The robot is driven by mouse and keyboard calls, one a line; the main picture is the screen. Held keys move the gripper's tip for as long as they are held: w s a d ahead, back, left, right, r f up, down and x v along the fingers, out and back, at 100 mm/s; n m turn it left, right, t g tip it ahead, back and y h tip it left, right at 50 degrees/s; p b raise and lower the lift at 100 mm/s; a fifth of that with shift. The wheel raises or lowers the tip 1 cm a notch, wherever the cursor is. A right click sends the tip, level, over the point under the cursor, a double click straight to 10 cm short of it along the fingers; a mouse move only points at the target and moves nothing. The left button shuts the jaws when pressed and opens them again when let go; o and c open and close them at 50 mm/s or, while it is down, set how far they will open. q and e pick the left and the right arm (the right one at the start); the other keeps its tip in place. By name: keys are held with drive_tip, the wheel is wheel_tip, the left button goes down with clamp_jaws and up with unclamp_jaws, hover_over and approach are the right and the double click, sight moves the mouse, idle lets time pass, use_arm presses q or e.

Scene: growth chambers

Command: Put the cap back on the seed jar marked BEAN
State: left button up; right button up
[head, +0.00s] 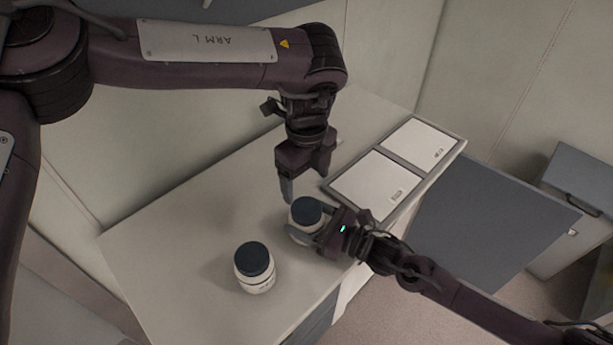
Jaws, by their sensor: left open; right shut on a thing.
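Two white jars with dark blue caps on top stand on the pale bench. One jar (297,238) is between the fingers of my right gripper (316,228), which is shut on it from the right. Its dark cap (306,211) sits on top; I cannot tell how firmly it is seated. My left gripper (306,182) is open, pointing down just above and behind that cap, apart from it. The other jar (258,284) stands free at the front left, its cap (252,258) on. The lettering on both jars is hidden or too small to read.
The bench (190,230) is clear on its left side. A grey-framed tray (331,199) with two white labelled panels (375,185) lies at the back right. A wall runs behind the bench. A grey panel (480,225) and floor are to the right.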

sight(306, 207)
use_arm(q)
wheel_tip(306, 207, down, 8)
drive_tip(key=shift+f, duration=0.1)
idle(0.6)
drive_tip(key=c, duration=1)
drive_tip(key=m, duration=0.4)
drive_tip(key=shift+m, duration=0.3)
drive_tip(key=m, duration=0.4)
drive_tip(key=o, duration=1.1)
drive_tip(key=shift+c, duration=0.2)
drive_tip(key=shift+r, duration=0.2)
